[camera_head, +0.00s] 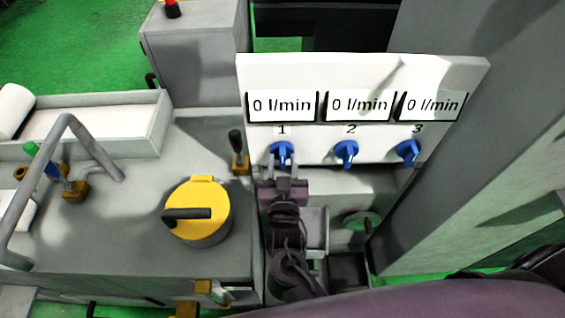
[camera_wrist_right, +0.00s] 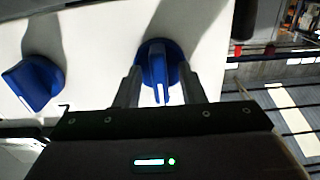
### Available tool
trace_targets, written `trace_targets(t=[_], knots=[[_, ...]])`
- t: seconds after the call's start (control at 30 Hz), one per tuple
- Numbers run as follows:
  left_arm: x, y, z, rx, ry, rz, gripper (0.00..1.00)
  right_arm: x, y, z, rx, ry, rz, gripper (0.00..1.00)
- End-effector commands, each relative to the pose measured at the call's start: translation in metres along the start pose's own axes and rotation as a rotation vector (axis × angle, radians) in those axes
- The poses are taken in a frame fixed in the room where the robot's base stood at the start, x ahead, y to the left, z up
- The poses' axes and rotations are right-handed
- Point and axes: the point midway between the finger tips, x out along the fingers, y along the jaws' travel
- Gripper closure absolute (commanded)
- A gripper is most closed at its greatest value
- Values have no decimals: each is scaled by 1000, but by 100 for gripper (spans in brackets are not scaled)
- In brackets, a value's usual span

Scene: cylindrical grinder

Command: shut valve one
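Valve one (camera_head: 276,148) is the blue knob under the number 1 on the white panel. All three displays above the knobs read 0 l/min, the one over valve one (camera_head: 282,106) included. My right gripper (camera_head: 282,166) is at this knob with a finger on either side of its handle. In the right wrist view the handle of valve one (camera_wrist_right: 158,72) stands between the two fingertips (camera_wrist_right: 160,82), with a gap on each side, so the gripper is open around it. My left gripper is not in view.
Blue knobs two (camera_head: 346,153) and three (camera_head: 407,152) sit to the right on the same panel (camera_head: 440,72). A yellow-topped cylinder (camera_head: 205,195), a small black-handled lever (camera_head: 237,150) and a bent grey pipe (camera_head: 75,125) stand on the machine to the left. A grey wall (camera_head: 470,150) is at right.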

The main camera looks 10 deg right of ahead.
Motion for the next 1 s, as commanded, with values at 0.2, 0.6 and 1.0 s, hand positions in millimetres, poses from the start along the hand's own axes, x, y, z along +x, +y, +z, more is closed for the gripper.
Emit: trace_targets(t=[0.2,0.6,1.0], knots=[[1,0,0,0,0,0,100,-4,0,0,-1,1,0,64],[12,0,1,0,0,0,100,-64,0,2,-1,-1,0,64],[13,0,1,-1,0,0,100,-78,0,0,0,1,1,64]])
